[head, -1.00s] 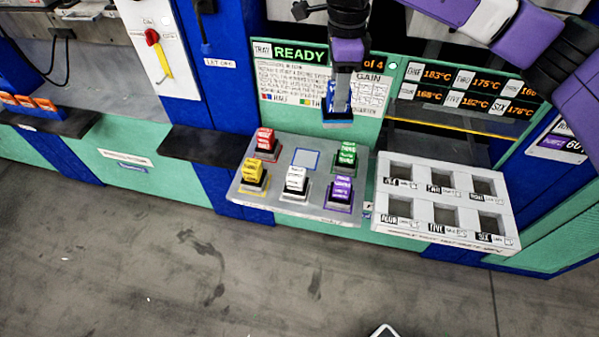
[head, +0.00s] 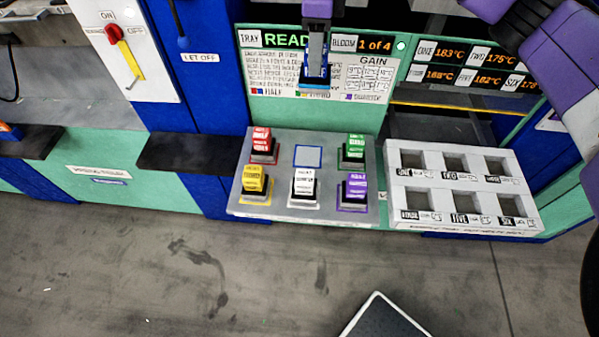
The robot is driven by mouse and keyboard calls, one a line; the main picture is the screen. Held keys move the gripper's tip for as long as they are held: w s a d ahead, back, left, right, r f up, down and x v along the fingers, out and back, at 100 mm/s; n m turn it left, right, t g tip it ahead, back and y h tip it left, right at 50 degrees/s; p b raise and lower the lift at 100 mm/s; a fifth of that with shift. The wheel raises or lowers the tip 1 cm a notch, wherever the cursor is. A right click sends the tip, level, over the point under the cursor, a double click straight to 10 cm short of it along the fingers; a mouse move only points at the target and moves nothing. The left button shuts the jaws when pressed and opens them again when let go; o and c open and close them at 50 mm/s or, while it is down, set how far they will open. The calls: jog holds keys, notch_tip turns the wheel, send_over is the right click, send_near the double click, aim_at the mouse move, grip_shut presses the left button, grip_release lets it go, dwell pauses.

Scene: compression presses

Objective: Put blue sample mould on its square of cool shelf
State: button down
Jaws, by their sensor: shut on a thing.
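My gripper (head: 316,72) is shut on the blue sample mould (head: 316,84) and holds it in the air in front of the sign panel, above the back of the cool shelf. The gripper hides most of the mould; a blue lower edge shows. The grey cool shelf (head: 279,201) has an empty blue-outlined square (head: 308,157) in the middle of its back row. The red mould (head: 262,145) stands left of that square and the green mould (head: 354,149) right of it. The yellow (head: 255,184), white (head: 303,187) and purple (head: 354,190) moulds fill the front row.
A white tray (head: 462,225) with several empty square wells stands right of the shelf. A dark ledge (head: 194,153) juts out on the left. A white panel with a red switch (head: 113,34) is at upper left. The floor in front is mostly clear.

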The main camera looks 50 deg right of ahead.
jog(key=f+b, duration=0.3)
jog(key=f, duration=0.1)
jog(key=w+f+b, duration=0.1)
jog(key=f+b, duration=0.1)
jog(key=shift+f+b, duration=0.1)
jog(key=shift+b, duration=0.25)
notch_tip(320, 180, down, 19)
jog(key=p, duration=0.3)
jog(key=shift+f, duration=0.5)
jog(key=shift+f, duration=0.2)
jog(key=c, duration=0.8)
grip_release()
